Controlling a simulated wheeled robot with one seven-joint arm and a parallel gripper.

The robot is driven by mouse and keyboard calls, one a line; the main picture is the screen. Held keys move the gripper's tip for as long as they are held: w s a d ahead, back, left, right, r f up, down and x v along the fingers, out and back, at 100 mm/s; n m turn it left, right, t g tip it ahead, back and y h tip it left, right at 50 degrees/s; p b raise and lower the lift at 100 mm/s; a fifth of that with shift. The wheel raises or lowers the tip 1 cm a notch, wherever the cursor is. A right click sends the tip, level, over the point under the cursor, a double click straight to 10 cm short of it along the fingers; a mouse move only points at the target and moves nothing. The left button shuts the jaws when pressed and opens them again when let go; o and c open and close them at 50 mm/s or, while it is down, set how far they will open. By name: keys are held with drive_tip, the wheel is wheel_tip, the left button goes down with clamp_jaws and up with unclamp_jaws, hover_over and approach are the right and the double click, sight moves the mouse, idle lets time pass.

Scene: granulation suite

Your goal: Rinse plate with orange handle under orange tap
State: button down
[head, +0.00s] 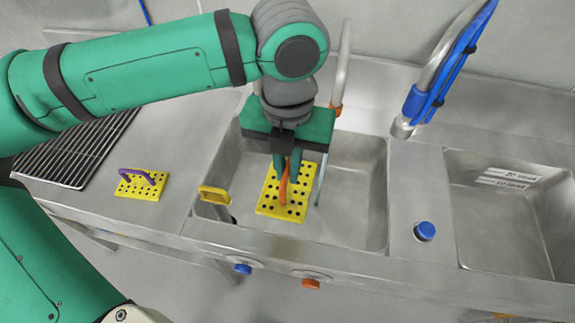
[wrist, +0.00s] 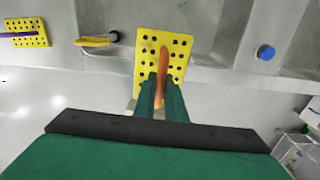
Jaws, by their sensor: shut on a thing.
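The yellow perforated plate with the orange handle (head: 270,205) is in or over the left sink basin (head: 345,215). My gripper (head: 286,178) is shut on its orange handle, and the wrist view also shows the green fingers (wrist: 162,98) around the handle (wrist: 163,65). The orange-ringed tap (head: 337,108) rises behind my gripper, its upper part partly hidden by my arm. A thin pale bluish streak (head: 321,185), which looks like running water, comes down along the plate's right edge. I cannot tell whether it touches the plate.
A yellow plate with a purple handle (head: 130,190) lies on the left counter beside a dark rack (head: 75,155). A yellow loop handle (head: 214,194) stands at the basin's left edge. A blue-hosed tap (head: 416,103) stands right. Blue (head: 243,269) and orange (head: 311,284) knobs sit on the front.

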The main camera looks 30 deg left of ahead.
drive_tip(key=w+d+f, duration=0.1)
drive_tip(key=w, duration=0.5)
drive_tip(key=w+d+f, duration=0.1)
drive_tip(key=w+d, duration=0.1)
drive_tip(key=w, duration=0.5)
drive_tip(key=shift+w+f, duration=0.3)
drive_tip(key=shift+f, duration=0.05)
idle(0.4)
drive_tip(key=shift+d, duration=0.15)
idle(0.6)
drive_tip(key=shift+s+d, duration=0.15)
drive_tip(key=shift+d, duration=0.25)
drive_tip(key=shift+a, duration=0.2)
drive_tip(key=shift+a, duration=0.4)
